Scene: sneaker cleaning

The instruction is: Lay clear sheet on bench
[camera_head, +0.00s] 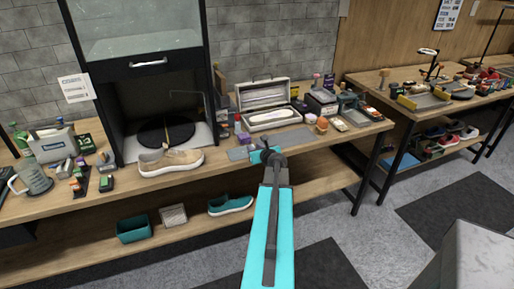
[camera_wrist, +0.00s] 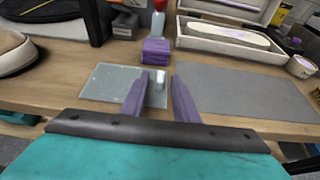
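The clear sheet (camera_wrist: 108,84) is a pale, see-through rectangle lying on the wooden bench (camera_wrist: 50,80), near its front edge, in the wrist view. It looks flat, with a small white patch near its right end. My gripper (camera_wrist: 160,76) has two purple fingers standing apart with a gap between them. The left finger overlaps the sheet's right part in the picture; the right finger is just beyond its right end. I cannot tell whether either finger touches it. In the head view my gripper (camera_head: 266,154) is over the bench's front edge, and the sheet (camera_head: 238,154) is beside it.
A grey mat (camera_wrist: 240,88) lies right of the sheet. A purple block (camera_wrist: 155,51) stands behind it, and an open white case (camera_wrist: 225,40) is farther back. A tan sneaker (camera_head: 170,161) is to the left. Small bottles and tools crowd the bench's right part.

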